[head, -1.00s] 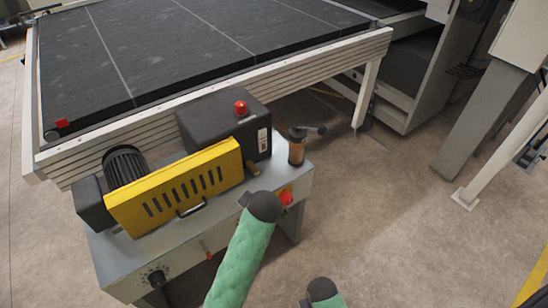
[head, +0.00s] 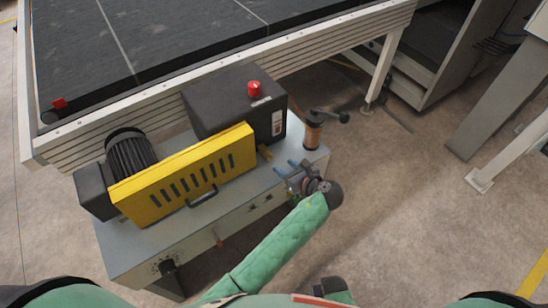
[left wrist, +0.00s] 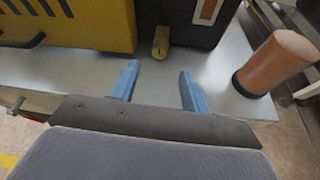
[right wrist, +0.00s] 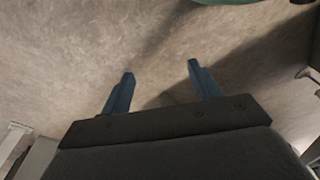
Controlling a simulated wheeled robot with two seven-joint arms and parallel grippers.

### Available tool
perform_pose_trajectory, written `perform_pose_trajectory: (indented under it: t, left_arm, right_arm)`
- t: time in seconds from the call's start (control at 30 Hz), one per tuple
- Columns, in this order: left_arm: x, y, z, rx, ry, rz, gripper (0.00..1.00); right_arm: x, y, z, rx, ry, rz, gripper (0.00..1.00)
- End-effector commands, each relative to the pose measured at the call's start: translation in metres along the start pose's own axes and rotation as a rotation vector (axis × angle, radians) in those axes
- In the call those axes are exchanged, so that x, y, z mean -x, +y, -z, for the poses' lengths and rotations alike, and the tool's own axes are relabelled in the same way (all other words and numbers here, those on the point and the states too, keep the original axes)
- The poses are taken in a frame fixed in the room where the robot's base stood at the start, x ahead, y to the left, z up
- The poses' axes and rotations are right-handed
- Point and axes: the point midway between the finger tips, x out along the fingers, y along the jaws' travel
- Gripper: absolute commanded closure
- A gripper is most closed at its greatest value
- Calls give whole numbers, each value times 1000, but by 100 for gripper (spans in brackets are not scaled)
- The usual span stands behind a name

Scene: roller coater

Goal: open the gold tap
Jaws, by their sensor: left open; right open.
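The gold tap (head: 264,153) is a small brass piece at the lower front of the black box, right of the yellow guard. It also shows in the left wrist view (left wrist: 160,43), beyond my fingertips and between their lines. My left gripper (head: 286,168) is open and empty over the grey bench top, with its blue fingers pointing toward the tap and apart from it. Its fingers also show in the left wrist view (left wrist: 158,78). My right gripper (right wrist: 158,75) is open and empty, with only floor beyond its fingers.
A copper-coloured cylinder with a black crank (head: 313,132) stands on the bench right of the tap. The yellow guard (head: 185,175) and the black box (head: 225,105) with a red button (head: 254,88) fill the bench's back and left. Open floor lies to the right.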

Motion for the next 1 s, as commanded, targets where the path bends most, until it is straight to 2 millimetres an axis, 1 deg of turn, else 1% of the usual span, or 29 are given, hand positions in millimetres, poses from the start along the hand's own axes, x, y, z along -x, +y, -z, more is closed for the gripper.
perform_pose_trajectory:
  t: [0.1, 0.27, 0.37, 0.5, 0.7, 0.83, 1.0]
  left_arm:
    - [-1, 0, 0, -61, 0, 0, 53]
    - [-9, 0, -2, -78, 0, -1, 53]
    - [-22, 1, -2, -79, 0, -1, 53]
    - [-43, 1, -2, -78, 0, -2, 53]
    - [-67, 0, -1, -77, 2, -1, 53]
    - [-75, 0, 0, -75, 2, 1, 53]
    - [-78, 0, 0, -75, 2, 0, 53]
  right_arm:
    - [0, 0, 0, 0, 1, 0, 38]
    - [-5, 2, -2, 1, 2, -2, 38]
    - [-12, 4, -4, 2, 5, -5, 38]
    - [-25, 7, -10, 6, 12, -10, 38]
    - [-39, 12, -16, 9, 21, -16, 38]
    - [-45, 13, -19, 11, 24, -18, 38]
    - [-47, 14, -20, 11, 27, -19, 38]
